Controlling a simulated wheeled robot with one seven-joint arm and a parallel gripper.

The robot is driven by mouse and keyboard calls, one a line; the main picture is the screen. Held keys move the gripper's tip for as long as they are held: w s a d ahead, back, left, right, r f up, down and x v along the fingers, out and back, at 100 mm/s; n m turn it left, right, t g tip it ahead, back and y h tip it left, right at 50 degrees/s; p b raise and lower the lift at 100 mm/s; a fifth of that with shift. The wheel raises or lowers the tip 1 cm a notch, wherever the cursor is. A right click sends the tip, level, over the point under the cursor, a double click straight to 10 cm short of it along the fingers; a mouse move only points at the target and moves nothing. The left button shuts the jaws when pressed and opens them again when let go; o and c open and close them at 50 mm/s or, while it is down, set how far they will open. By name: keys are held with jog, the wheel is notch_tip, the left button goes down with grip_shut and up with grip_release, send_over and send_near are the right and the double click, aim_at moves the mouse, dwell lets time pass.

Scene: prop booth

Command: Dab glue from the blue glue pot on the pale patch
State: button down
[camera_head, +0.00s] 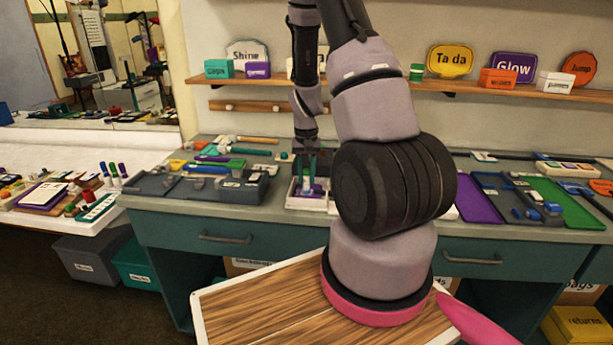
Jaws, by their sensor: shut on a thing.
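My gripper (305,160) points down at the back middle of the bench, above a small white tray (306,208). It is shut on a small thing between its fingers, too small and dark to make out. Small purple and greenish things show in or just above the tray, under the fingers. I cannot tell whether the held thing touches them. I cannot pick out the blue glue pot or the pale patch for certain; the tray's right side is hidden by my arm.
The teal bench (170,232) is crowded left of the tray with a grey caddy (255,188) and loose tools. Right of my arm lie a purple mat (478,205) and a green tray (575,212). A wooden shelf (500,92) with signs and boxes runs behind.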

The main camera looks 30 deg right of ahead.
jog(key=shift+w, duration=0.1)
jog(key=shift+w+d, duration=0.3)
jog(key=shift+w, duration=0.05)
jog(key=shift+s+a, duration=0.15)
jog(key=shift+s+a, duration=0.15)
jog(key=shift+s, duration=0.1)
dwell(0.3)
jog(key=shift+w+d, duration=0.3)
jog(key=shift+w, duration=0.1)
jog(key=shift+s+a, duration=0.1)
jog(key=shift+s+a, duration=0.25)
jog(key=shift+s, duration=0.1)
jog(key=shift+w+d, duration=0.2)
jog(key=shift+w, duration=0.05)
